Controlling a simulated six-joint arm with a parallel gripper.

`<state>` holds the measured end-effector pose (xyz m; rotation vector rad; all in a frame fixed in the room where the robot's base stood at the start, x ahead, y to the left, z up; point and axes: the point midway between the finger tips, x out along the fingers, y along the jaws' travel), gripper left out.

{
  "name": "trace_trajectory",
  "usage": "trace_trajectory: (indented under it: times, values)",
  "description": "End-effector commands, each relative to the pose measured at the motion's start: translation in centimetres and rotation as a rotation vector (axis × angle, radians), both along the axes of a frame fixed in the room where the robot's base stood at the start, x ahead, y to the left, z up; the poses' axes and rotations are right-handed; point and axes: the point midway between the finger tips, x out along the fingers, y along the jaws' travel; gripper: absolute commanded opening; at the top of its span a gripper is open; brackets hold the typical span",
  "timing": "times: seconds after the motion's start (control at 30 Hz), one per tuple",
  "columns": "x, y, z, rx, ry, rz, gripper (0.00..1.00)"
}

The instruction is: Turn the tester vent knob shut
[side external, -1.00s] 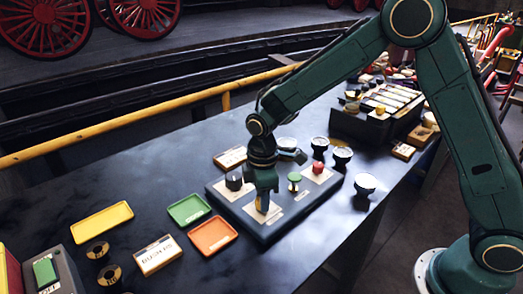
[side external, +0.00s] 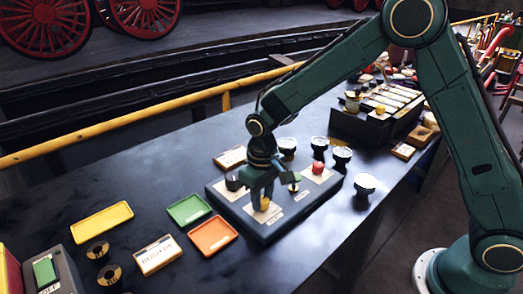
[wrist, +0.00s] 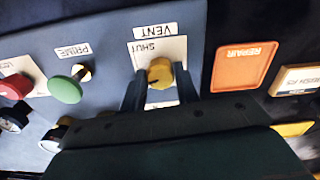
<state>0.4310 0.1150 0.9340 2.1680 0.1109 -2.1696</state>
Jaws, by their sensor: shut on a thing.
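The tester (side external: 285,229) is a dark blue-grey panel box on the bench. Its vent knob is yellow (wrist: 159,72) and sits on a pale plate (wrist: 172,47) marked SHUT, under a VENT label (wrist: 156,31); the lettering is upside down in the wrist view. My gripper (wrist: 160,86) is shut on the knob, one dark finger on each side of it. In the side view my gripper (side external: 263,196) points straight down, with the yellow knob (side external: 264,204) between its fingertips. The lower part of the plate is partly hidden by my gripper.
On the same panel are a green PRIME knob (wrist: 64,90), a red button (side external: 318,168) and a black knob (side external: 234,183). Green (side external: 188,209) and orange (side external: 213,250) trays lie left of the tester.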

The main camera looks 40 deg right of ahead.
Motion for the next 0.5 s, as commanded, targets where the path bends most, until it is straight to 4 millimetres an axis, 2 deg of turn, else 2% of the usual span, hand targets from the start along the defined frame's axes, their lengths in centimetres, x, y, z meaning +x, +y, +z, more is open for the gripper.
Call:
trace_trajectory:
  times: [0.23, 0.5]
  values:
    - [0.06, 0.04, 0.16, 0.001, -0.002, -0.173, 0.08]
    - [0.07, 0.05, 0.17, 0.001, -0.003, -0.263, 0.08]
